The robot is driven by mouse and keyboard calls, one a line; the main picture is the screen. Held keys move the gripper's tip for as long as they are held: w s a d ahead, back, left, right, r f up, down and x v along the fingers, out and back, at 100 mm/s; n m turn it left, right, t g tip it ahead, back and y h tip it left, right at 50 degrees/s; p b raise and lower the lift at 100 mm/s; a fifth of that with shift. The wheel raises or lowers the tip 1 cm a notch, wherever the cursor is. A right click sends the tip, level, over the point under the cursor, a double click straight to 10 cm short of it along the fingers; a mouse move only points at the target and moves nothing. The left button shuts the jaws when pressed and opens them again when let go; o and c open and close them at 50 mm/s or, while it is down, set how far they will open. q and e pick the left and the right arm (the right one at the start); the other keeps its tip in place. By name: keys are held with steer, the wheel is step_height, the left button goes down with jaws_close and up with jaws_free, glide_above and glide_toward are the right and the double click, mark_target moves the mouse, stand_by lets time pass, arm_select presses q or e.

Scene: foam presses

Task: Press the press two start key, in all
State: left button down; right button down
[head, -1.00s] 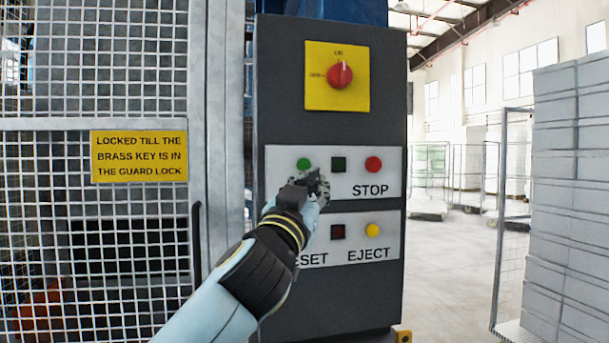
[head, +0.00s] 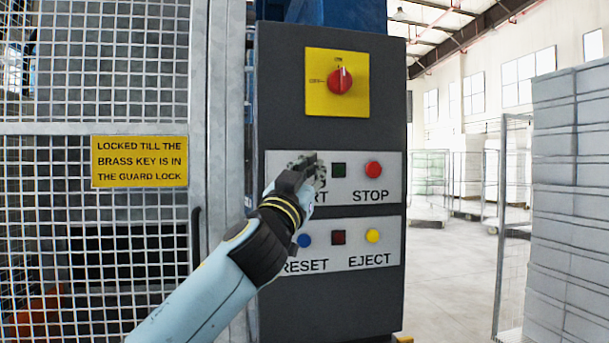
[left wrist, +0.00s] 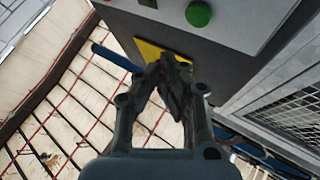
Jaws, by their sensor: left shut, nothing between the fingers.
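The dark control cabinet (head: 285,100) carries a white plate with START and STOP lettering (head: 390,160). My left gripper (head: 306,163) is shut and empty, in front of the START key's place in the head view. It hides that key and most of the START lettering. In the left wrist view the green start key (left wrist: 198,13) shows at the top, above and to the right of my shut fingertips (left wrist: 168,62). I cannot tell from the head view whether they touch anything. The red STOP key (head: 373,169) is to the right. My right gripper is not in view.
A blue RESET key (head: 304,240) and yellow EJECT key (head: 372,236) sit below. A red knob on a yellow plate (head: 318,108) is above. A mesh guard with a yellow sign (head: 139,162) stands left. Grey stacks (head: 570,200) stand right, with open floor between.

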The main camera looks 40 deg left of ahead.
arm_select(q)
steer(key=w+a+b, duration=0.1)
steer(key=w+a, duration=0.1)
steer(key=a, duration=0.1)
steer(key=shift+w, duration=0.3)
stand_by(0.3)
steer(key=shift+b, duration=0.3)
stand_by(0.6)
steer(key=shift+a, duration=0.1)
steer(key=shift+w+a+b, duration=0.3)
